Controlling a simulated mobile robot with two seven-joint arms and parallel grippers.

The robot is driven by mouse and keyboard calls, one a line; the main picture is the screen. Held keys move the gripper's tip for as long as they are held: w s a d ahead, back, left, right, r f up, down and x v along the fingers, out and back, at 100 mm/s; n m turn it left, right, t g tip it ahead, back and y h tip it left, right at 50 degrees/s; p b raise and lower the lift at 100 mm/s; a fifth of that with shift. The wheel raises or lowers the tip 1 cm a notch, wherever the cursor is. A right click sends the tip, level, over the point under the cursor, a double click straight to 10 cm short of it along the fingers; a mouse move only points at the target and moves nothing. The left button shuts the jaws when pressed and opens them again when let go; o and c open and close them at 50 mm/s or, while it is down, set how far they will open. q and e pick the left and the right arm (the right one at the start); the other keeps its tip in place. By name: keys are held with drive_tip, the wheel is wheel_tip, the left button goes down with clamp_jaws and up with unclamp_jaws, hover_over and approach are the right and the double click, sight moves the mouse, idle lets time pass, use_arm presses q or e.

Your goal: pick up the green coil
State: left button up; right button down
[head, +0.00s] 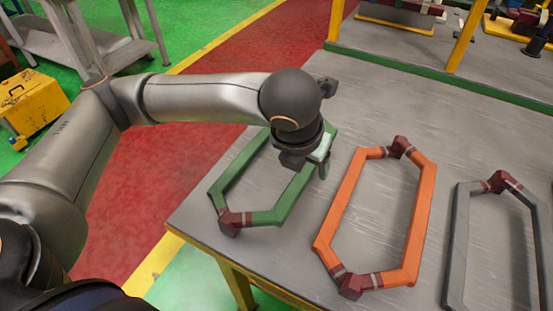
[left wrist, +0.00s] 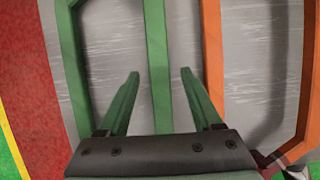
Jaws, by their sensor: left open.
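The green coil (head: 228,187) lies flat at the left end of the grey table, a long six-sided loop with a dark red end piece at its near corner. My left gripper (head: 323,160) is above its right side, and the hand hides the coil's far end. In the left wrist view the open green fingers (left wrist: 160,75) stand on either side of one long bar of the green coil (left wrist: 156,50), apart from it. The fingers hold nothing. Whether they are down at the bar's height I cannot tell. My right gripper is not in view.
An orange coil (head: 333,218) lies just right of the green one, close to the right finger in the left wrist view (left wrist: 212,50). A grey coil (head: 459,240) lies further right. The table (head: 290,262) has its left edge near the green coil. A shelf frame (head: 440,75) stands at the back.

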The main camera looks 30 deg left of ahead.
use_arm(q)
clamp_jaws()
idle(0.5)
drive_tip(key=shift+r, duration=0.1)
idle(0.8)
